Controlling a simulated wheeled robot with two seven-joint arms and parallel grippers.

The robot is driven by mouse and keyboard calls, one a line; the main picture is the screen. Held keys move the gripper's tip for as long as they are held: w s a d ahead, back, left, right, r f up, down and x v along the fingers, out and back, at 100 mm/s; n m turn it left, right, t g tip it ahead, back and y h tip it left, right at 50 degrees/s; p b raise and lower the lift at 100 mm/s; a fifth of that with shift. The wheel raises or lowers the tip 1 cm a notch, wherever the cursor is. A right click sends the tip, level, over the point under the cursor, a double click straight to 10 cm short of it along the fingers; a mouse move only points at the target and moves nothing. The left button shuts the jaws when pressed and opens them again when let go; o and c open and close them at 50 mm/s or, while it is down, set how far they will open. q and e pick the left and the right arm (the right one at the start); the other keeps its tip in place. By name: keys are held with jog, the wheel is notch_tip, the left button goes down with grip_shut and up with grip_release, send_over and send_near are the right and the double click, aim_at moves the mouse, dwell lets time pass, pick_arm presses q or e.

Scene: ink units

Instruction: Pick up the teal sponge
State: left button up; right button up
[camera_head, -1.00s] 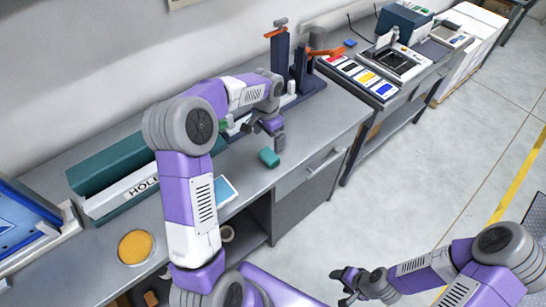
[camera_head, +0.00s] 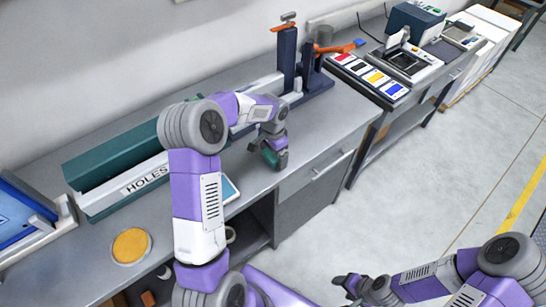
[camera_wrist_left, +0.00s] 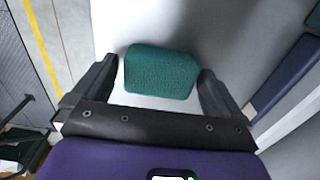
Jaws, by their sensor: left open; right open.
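The teal sponge (camera_wrist_left: 161,72) lies on the grey counter. My right gripper (camera_head: 350,284) is open and empty, at the lower right over the floor, away from the counter.
A long teal and white unit marked HOLES (camera_head: 146,180) lies left of the left arm. A dark blue upright press (camera_head: 288,62) stands behind the gripper. A yellow disc (camera_head: 131,245) is at the front left. The counter (camera_head: 318,143) right of the sponge is clear.

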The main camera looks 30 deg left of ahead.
pick_arm(q)
jog(key=c, duration=0.8)
jog(key=shift+r, duration=0.15)
jog(key=shift+c, duration=0.2)
notch_tip(320, 180, up, 10)
jog(key=p, duration=0.1)
